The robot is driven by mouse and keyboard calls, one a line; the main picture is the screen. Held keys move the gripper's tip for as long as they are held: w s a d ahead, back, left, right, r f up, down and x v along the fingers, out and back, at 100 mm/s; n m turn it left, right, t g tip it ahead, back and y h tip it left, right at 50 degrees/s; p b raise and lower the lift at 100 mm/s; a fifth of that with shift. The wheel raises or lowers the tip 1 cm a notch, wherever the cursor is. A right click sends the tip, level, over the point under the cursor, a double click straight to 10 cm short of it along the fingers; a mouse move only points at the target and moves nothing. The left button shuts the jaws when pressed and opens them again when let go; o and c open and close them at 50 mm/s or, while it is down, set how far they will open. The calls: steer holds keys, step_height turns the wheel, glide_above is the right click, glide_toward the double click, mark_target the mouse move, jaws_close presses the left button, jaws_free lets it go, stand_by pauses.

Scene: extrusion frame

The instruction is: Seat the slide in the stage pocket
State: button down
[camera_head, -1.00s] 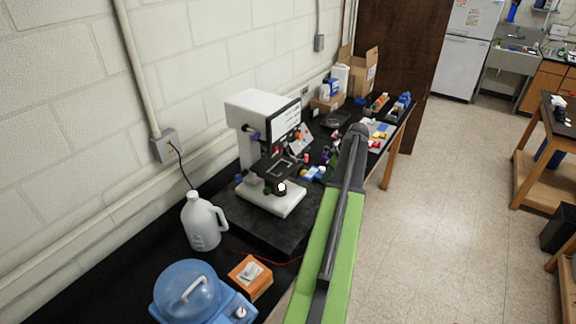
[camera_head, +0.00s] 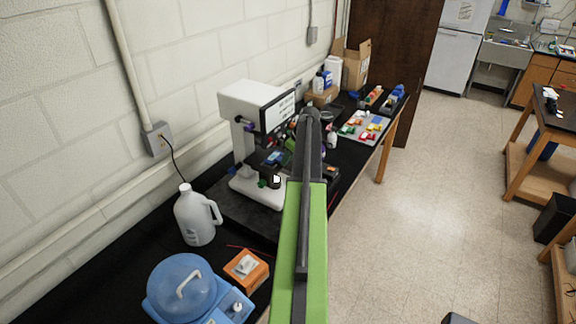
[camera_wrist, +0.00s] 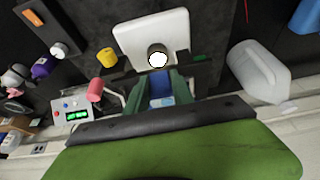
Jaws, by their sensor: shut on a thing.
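My gripper (camera_wrist: 158,84) shows in the wrist view with its two dark green fingers close together. They are shut on the slide (camera_wrist: 160,101), a small piece with blue and whitish parts. The white microscope (camera_head: 256,103) stands on a dark slab in the head view. Its dark stage (camera_head: 270,159) is partly covered by my arm. In the wrist view the bright round light (camera_wrist: 158,59) over the white base (camera_wrist: 136,35) lies just beyond the fingertips. The pocket cannot be made out, and I cannot tell whether the slide touches the stage.
A white jug (camera_head: 196,216) stands left of the microscope, with an orange box (camera_head: 245,270) and a blue-domed device (camera_head: 183,288) nearer. A control box with a green display (camera_wrist: 74,113) is at the left in the wrist view.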

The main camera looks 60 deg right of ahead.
steer(key=shift+f, duration=0.7)
steer(key=c, duration=1.1)
jaws_free()
steer(key=shift+r, duration=0.1)
steer(key=s+r+p, duration=0.3)
steer(key=s, duration=1)
steer(key=shift+s, duration=0.2)
